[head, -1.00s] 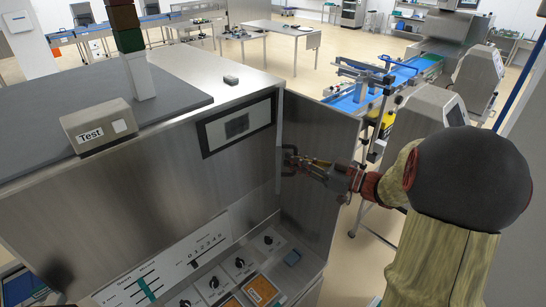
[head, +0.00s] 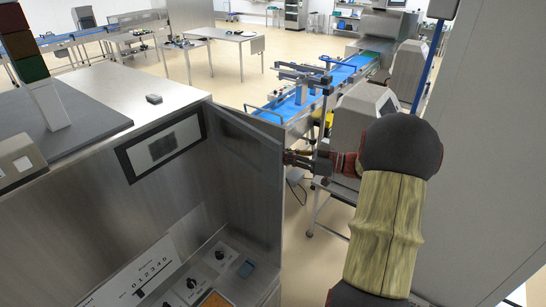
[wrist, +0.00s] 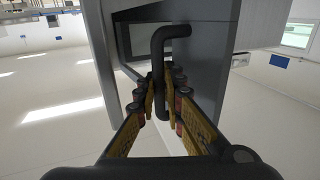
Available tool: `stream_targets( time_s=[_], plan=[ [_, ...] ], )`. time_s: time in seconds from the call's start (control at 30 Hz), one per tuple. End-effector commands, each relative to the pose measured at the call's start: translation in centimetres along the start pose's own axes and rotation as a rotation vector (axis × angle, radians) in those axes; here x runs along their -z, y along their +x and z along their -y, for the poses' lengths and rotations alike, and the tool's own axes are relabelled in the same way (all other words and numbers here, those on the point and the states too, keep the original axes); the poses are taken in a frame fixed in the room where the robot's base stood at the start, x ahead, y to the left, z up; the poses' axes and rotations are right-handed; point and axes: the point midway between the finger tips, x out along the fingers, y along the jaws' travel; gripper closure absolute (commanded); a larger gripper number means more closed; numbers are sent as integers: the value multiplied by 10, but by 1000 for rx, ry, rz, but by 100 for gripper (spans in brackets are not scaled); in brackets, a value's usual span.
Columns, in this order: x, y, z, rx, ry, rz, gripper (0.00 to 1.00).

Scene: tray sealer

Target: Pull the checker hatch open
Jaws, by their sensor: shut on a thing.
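The checker hatch is probably the steel panel (head: 245,185) standing out at the right end of the machine front in the head view. Its angle and how far it is open are hard to tell. My gripper (head: 290,158) is at the panel's right edge, its tips partly hidden there. In the wrist view, my gripper (wrist: 164,97) has its fingers on both sides of a dark bent bar handle (wrist: 160,62) and is shut on it. The handle is fixed to a grey panel (wrist: 203,75), with a dark frame behind it.
The steel machine (head: 75,215) has a framed window (head: 162,147) and a slanted control panel (head: 150,278). A blue conveyor (head: 305,105) stands behind my arm. A grey wall or cabinet (head: 480,170) rises at the right. Open floor (head: 310,260) lies between.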

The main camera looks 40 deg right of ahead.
Motion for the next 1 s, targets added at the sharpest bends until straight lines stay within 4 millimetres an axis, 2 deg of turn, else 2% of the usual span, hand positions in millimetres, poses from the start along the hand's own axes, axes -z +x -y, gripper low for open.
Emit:
stream_targets(
  time_s=[0.43, 0.47, 0.77, 1.0],
  plan=[
    [-2, -2, -2, -1, 4, 1, 100],
    [-2, -2, -2, -1, 4, 1, 91],
    [-1, -2, -3, -1, 2, 1, 74],
    [0, -1, -3, -1, 0, 1, 74]
  ],
)
